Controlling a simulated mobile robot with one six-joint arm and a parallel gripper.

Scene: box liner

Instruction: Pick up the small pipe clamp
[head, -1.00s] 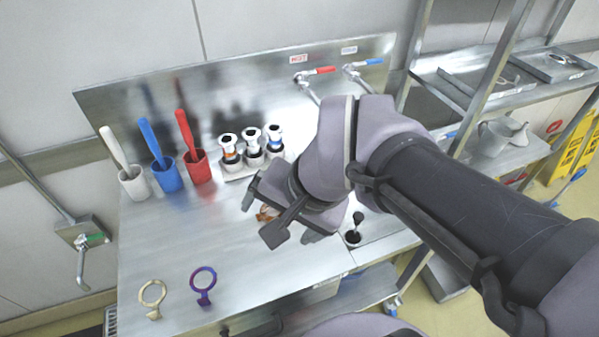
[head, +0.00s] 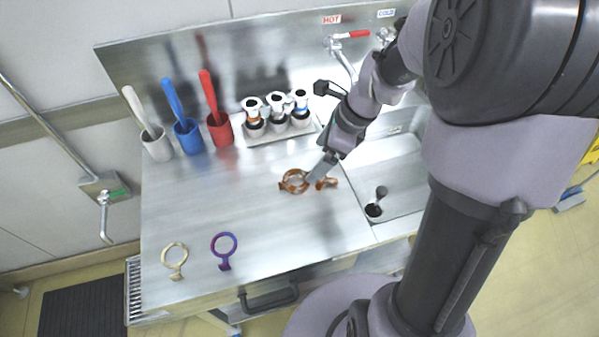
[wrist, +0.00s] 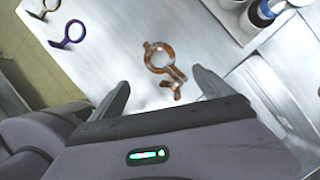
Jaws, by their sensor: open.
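The larger is a ring-shaped clamp with tabs (head: 294,181), also in the wrist view (wrist: 159,57). I cannot tell for sure which is the small pipe clamp. My gripper (head: 322,168) is beside and above them, pointing down. Nothing is held.
White, blue (head: 187,136) and red cups with handled tools stand at the back left. A tray of bottles (head: 280,128) is behind. A sink (head: 395,170) is right.

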